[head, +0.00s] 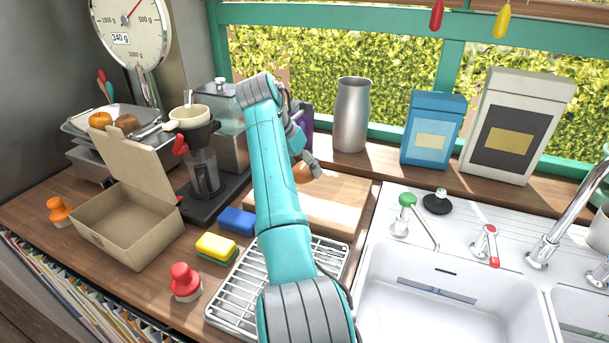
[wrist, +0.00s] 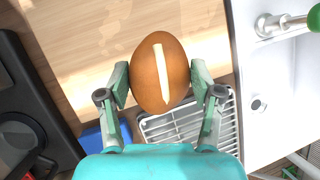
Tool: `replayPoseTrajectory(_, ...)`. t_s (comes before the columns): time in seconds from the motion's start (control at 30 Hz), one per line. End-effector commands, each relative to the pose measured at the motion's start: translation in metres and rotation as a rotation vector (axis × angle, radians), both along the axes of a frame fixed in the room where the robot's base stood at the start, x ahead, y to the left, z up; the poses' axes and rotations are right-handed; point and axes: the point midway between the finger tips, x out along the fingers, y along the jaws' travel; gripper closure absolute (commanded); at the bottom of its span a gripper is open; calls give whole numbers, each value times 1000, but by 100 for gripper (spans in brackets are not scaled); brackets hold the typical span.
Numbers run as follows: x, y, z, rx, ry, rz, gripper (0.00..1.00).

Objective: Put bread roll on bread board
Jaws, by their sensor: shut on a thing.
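The bread roll (wrist: 147,75) is brown and oval with a pale slit along its top. In the wrist view it sits between the two fingers of my gripper (wrist: 160,85), which is shut on it. In the head view only a small part of the roll (head: 301,172) shows beside my gripper (head: 312,170). The wooden bread board (head: 335,205) lies behind the metal rack, and the roll is over it. The board also fills the upper middle of the wrist view (wrist: 90,35). I cannot tell whether the roll touches the board.
A wire rack (head: 235,300) lies in front of the board. The sink (head: 440,295) and its taps are to the right. A blue sponge (head: 236,221), a yellow sponge (head: 216,246), a coffee maker (head: 205,170) and an open box (head: 120,225) stand to the left. A metal canister (head: 351,115) stands behind.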

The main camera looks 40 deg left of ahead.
Motion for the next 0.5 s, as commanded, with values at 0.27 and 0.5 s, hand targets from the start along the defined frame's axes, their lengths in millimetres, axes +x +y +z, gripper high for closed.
replayPoseTrajectory(0.27, 9, 5, 0, -28, 46, 61, 70)
replayPoseTrajectory(0.5, 10, 6, 0, -29, 48, 66, 70)
